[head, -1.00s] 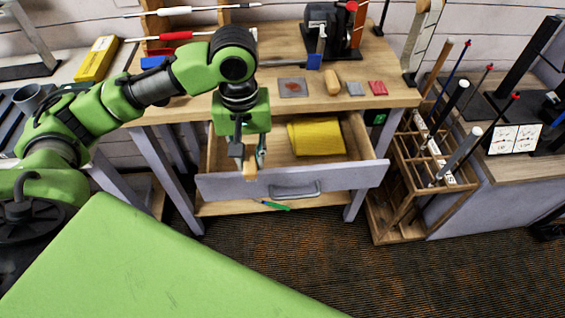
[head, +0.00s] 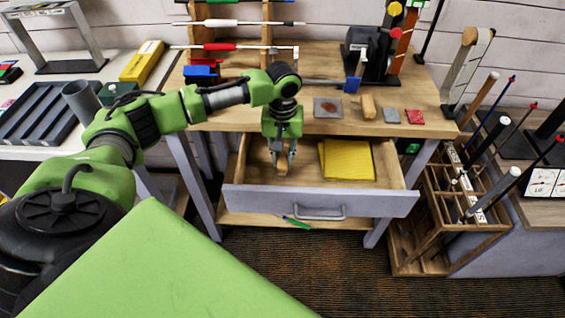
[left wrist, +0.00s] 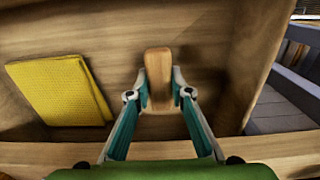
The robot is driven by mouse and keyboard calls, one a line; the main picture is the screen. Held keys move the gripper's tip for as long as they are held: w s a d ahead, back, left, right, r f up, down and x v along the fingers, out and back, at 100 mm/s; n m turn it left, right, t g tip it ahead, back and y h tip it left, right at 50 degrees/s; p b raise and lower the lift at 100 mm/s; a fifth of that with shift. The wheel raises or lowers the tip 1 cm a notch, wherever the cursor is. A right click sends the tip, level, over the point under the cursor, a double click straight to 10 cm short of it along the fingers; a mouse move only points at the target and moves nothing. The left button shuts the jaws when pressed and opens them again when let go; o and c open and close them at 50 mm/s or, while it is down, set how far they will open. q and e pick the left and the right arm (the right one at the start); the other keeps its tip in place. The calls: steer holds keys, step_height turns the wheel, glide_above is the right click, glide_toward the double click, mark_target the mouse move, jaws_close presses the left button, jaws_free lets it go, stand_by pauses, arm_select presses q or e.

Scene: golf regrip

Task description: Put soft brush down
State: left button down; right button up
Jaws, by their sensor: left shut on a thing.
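The soft brush shows as a light wooden block (left wrist: 158,78) between the fingers of my left gripper (left wrist: 160,92) in the left wrist view. Its bristles are not visible. My left gripper is shut on it, inside the open drawer (head: 330,198) of the workbench. In the head view the gripper (head: 283,168) points down in the left part of the drawer, with the brush (head: 281,168) at its tips. I cannot tell whether the brush touches the drawer floor. My right gripper is not in view.
A folded yellow cloth (head: 347,160) lies in the drawer, apart from the brush. On the workbench above are a second wooden block (head: 368,107), a dark square plate (head: 328,108) and small grey and red pieces. A wooden club rack (head: 440,215) stands to the right.

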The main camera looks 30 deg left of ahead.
mark_target(283, 157)
arm_select(q)
steer(key=shift+f, duration=1.25)
steer(key=c, duration=1.8)
jaws_free()
steer(key=shift+c, duration=0.2)
step_height(283, 157, up, 12)
steer(key=shift+r, duration=0.1)
